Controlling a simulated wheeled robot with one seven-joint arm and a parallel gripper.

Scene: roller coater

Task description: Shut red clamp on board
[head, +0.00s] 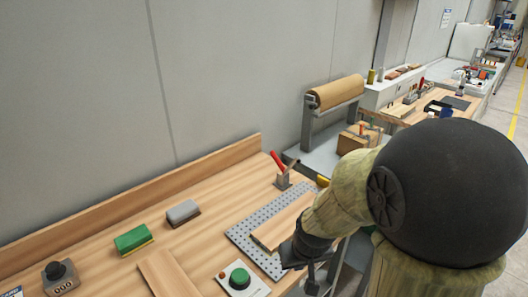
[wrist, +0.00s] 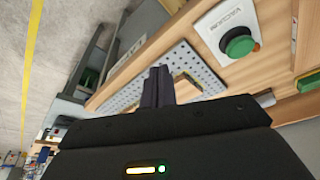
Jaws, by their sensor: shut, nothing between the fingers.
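The red clamp (head: 278,164) stands at the far end of the perforated metal plate (head: 242,236). Its red handle is raised and leans up to the left above a grey base. The wooden board (head: 286,222) lies on the plate, partly hidden by my arm. My gripper (head: 313,284) is at the near right edge of the bench, apart from the clamp and on the near side of the board. In the wrist view my gripper (wrist: 158,72) has its fingers together and empty, in front of the plate (wrist: 195,68). I cannot make out the clamp there.
A green push button (head: 240,279) on a white panel sits left of my gripper. A green block (head: 133,239), a grey block (head: 183,212) and a black knob (head: 59,272) stand on the bench. A brown paper roll (head: 338,92) is behind.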

